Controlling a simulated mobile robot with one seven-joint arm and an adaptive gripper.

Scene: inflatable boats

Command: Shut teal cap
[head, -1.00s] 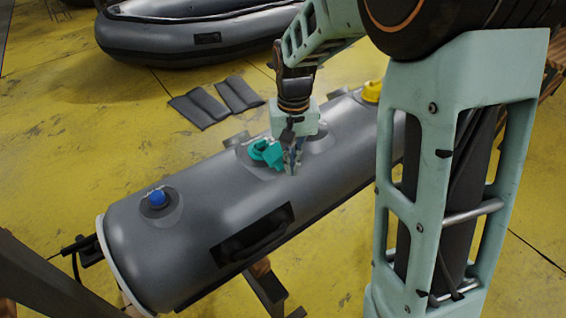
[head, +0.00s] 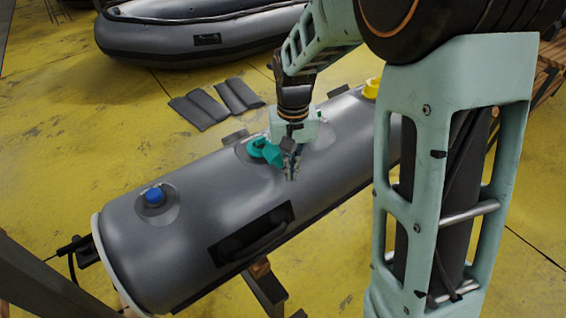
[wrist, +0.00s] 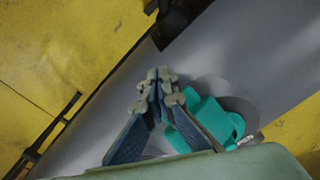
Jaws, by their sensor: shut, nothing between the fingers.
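The teal cap (head: 269,153) is on the valve along the top of a grey inflatable tube (head: 200,240). In the wrist view the teal cap (wrist: 208,120) appears in two parts, a ring on the valve patch and a lid to its left; the lid looks swung off to the side. My gripper (head: 292,176) is just right of the cap in the head view, pointing down at the tube. Its fingertips (wrist: 158,80) are together and hold nothing. They are right beside the cap; I cannot tell whether they touch it.
A blue cap (head: 154,195) sits on the tube's near left end and a yellow cap (head: 371,88) at its far right end. A black handle (head: 252,233) is on the tube's side. A grey boat (head: 190,40) and dark pads (head: 215,103) lie behind on the yellow floor.

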